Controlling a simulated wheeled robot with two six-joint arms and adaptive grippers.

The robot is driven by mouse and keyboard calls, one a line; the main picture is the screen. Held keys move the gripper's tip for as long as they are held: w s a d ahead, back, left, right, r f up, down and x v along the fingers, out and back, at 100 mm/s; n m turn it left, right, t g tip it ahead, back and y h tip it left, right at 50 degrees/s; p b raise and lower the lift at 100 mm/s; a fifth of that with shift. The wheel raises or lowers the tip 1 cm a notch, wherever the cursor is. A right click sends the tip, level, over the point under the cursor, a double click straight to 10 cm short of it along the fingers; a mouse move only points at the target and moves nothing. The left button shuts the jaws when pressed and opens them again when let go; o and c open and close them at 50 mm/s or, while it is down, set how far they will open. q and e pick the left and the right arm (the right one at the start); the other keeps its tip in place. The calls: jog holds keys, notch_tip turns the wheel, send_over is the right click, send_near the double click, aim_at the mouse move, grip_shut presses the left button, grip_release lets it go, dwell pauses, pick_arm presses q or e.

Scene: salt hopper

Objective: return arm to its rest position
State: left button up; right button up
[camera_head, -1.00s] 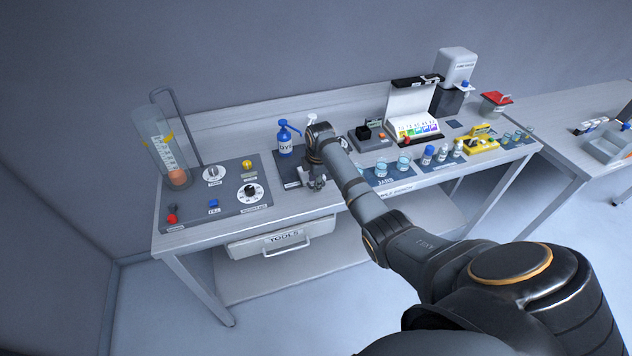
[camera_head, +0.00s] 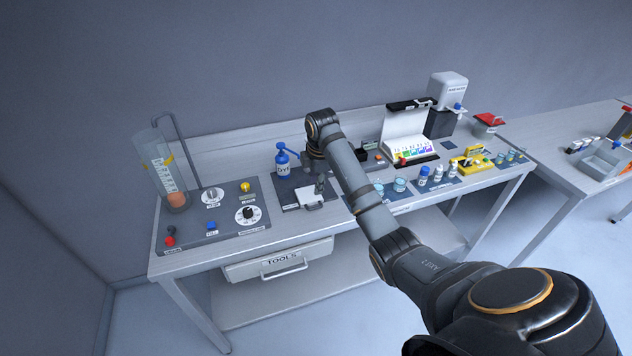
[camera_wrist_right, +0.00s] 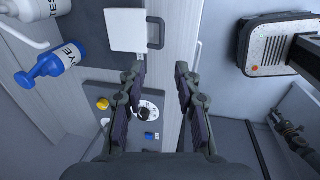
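My right arm (camera_head: 362,195) reaches from the lower right of the head view over the workbench. Its wrist is raised above the bench back, and the right gripper (camera_head: 320,184) points down near a white square plate (camera_head: 307,197). In the right wrist view the right gripper (camera_wrist_right: 160,80) has its two fingers apart with nothing between them. The white plate (camera_wrist_right: 126,30) lies beyond the fingertips in that view. A dark, jointed shape at the right edge of the wrist view may be my left gripper; its fingers cannot be made out.
A blue dye bottle (camera_head: 283,160) stands just left of the right gripper. A control panel (camera_head: 200,236) with a tall clear cylinder (camera_head: 160,172) is at the left. Jars (camera_head: 399,185) and small bottles stand right of the arm. The bench front (camera_head: 235,250) has a tools drawer (camera_head: 285,264).

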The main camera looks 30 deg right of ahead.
jog(key=shift+r, duration=0.1)
dwell(0.4)
jog(key=s+a+f+m, duration=0.65)
jog(key=s+f, duration=0.45)
jog(key=s, duration=0.2)
jog(key=s+a+m+t, duration=0.1)
jog(key=s+a+m, duration=0.1)
jog(key=s+m, duration=0.35)
jog(key=s+a+m+t, duration=0.1)
jog(key=s+a+m, duration=0.15)
jog(key=s, duration=0.65)
jog(key=s+d+f+g+b, duration=0.1)
jog(key=s+f, duration=0.1)
jog(key=f, duration=1.3)
jog(key=s+d+f+g+b, duration=0.1)
jog(key=s+d+f, duration=0.15)
jog(key=f, duration=1.35)
jog(key=s+f+g+b, duration=0.1)
jog(key=s+f, duration=1.3)
jog(key=s, duration=0.3)
jog(key=shift+f+b, duration=0.3)
jog(key=shift+b, duration=0.05)
